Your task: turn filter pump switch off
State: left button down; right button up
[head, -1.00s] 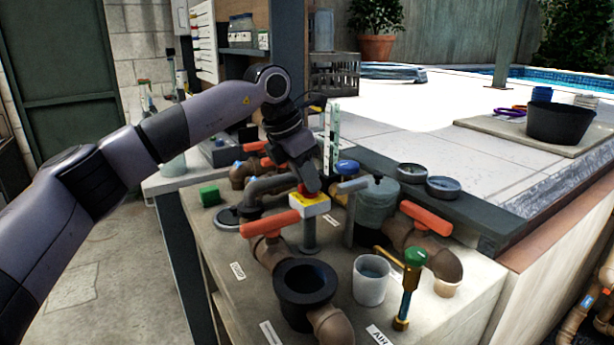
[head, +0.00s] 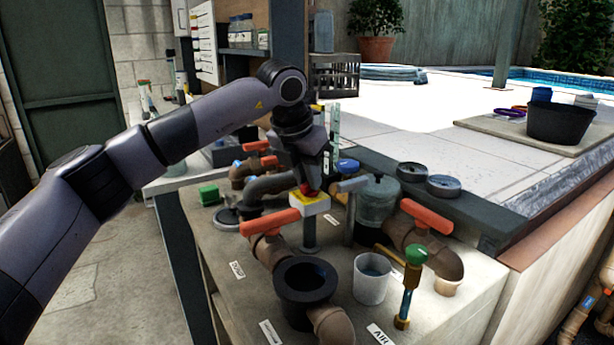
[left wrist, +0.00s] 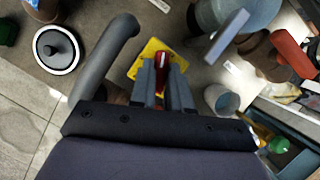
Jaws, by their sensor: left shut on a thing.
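The filter pump switch is a white box with a yellow top plate (head: 311,200) and a red knob (head: 306,188), on a grey post on the pump bench. In the left wrist view the yellow plate (left wrist: 152,56) and the red knob (left wrist: 162,62) show between my fingers. My left gripper (head: 309,188) points down at the switch; in the left wrist view the gripper (left wrist: 162,75) is shut on the red knob. The fingers hide part of the knob, and I cannot read any marking on the plate. My right gripper is not in view.
An orange-handled valve (head: 269,222) stands just left of the switch, another (head: 426,216) to the right. A grey pipe (head: 270,184) and a clear strainer pot (head: 376,203) flank the switch. A black funnel (head: 305,281), white cup (head: 371,279) and green-topped brass valve (head: 413,257) stand in front.

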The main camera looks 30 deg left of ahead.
pick_arm(q)
jog(key=n+y, duration=0.1)
jog(key=n, duration=0.3)
jog(key=n+y, duration=0.1)
jog(key=n, duration=0.1)
jog(key=shift+d+f+n+g+y, duration=0.2)
jog(key=shift+d+n+g+y, duration=0.1)
jog(key=shift+g, duration=0.1)
jog(key=n+y, duration=0.1)
jog(key=n, duration=0.2)
jog(key=shift+g, duration=0.4)
jog(key=shift+w+n+g+y, duration=0.1)
jog(key=shift+n+g+y, duration=0.25)
jog(key=shift+n, duration=1.25)
jog(key=c, duration=1.1)
grip_release()
jog(key=shift+r, duration=0.1)
jog(key=v, duration=0.7)
jog(key=shift+w, duration=0.1)
